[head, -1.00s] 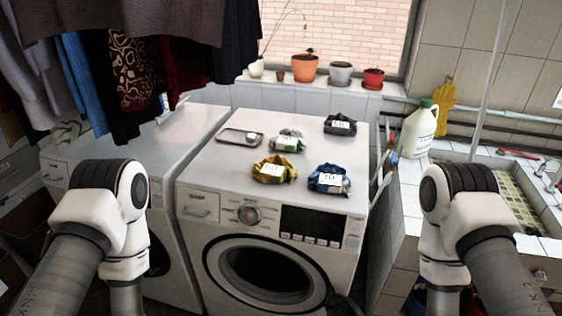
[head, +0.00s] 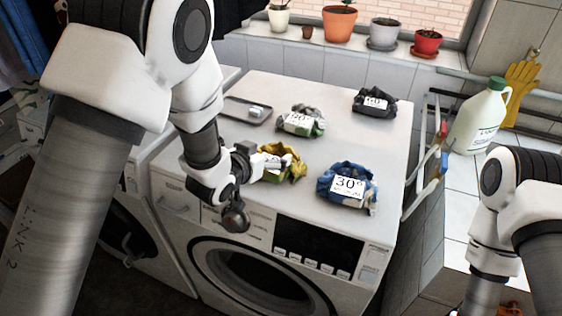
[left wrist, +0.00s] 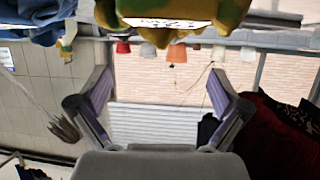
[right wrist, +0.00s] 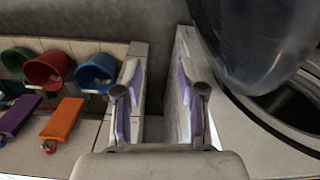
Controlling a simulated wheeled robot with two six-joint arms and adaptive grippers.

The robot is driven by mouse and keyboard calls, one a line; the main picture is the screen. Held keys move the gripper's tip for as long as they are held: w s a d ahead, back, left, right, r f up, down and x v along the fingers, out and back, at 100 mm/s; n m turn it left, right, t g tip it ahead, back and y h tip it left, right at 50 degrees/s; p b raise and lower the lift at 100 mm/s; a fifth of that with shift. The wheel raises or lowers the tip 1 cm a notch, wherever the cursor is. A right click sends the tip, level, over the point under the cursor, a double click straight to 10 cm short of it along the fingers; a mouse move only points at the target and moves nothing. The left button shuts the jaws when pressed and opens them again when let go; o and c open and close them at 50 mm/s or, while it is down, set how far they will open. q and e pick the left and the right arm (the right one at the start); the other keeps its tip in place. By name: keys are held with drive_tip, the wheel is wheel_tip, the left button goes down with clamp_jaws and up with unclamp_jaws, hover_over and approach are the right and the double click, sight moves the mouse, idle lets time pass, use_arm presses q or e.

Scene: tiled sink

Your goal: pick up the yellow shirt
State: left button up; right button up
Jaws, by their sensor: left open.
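The yellow shirt (head: 288,163) lies crumpled on top of the front washing machine, with a white label on it. My left gripper (head: 258,162) is at its left side in the head view and partly covers it. In the left wrist view the picture is upside down. The open fingers of my left gripper (left wrist: 158,88) are empty there, and the yellow shirt (left wrist: 185,20) shows at the top edge, not between them. My right gripper (right wrist: 160,88) is open and empty, low beside the machine's front. It is out of the head view.
A blue shirt (head: 347,185) labelled 30° lies right of the yellow one. A grey-green shirt (head: 301,121) and a dark one (head: 375,102) lie behind. A tray with soap (head: 248,111) is at the back left. Coloured buckets (right wrist: 48,68) are left of my right gripper.

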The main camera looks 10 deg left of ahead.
sight(281, 144)
use_arm(q)
drive_tip(key=shift+w+r, duration=0.1)
drive_tip(key=shift+r, duration=0.2)
drive_tip(key=shift+w+f+p, duration=0.1)
drive_tip(key=shift+w+p, duration=0.2)
drive_tip(key=shift+p, duration=0.2)
drive_tip(key=p+x, duration=0.2)
drive_tip(key=x, duration=0.4)
drive_tip(key=shift+w+f+p, duration=0.2)
drive_tip(key=shift+f+p, duration=0.05)
drive_tip(key=shift+p, duration=0.1)
drive_tip(key=shift+f, duration=0.1)
drive_tip(key=shift+s, duration=0.2)
drive_tip(key=shift+c, duration=0.7)
drive_tip(key=c, duration=1.3)
use_arm(e)
drive_tip(key=r, duration=0.3)
drive_tip(key=shift+s+r, duration=0.2)
drive_tip(key=shift+r, duration=0.15)
use_arm(q)
drive_tip(key=shift+w, duration=0.1)
use_arm(e)
drive_tip(key=shift+r, duration=0.1)
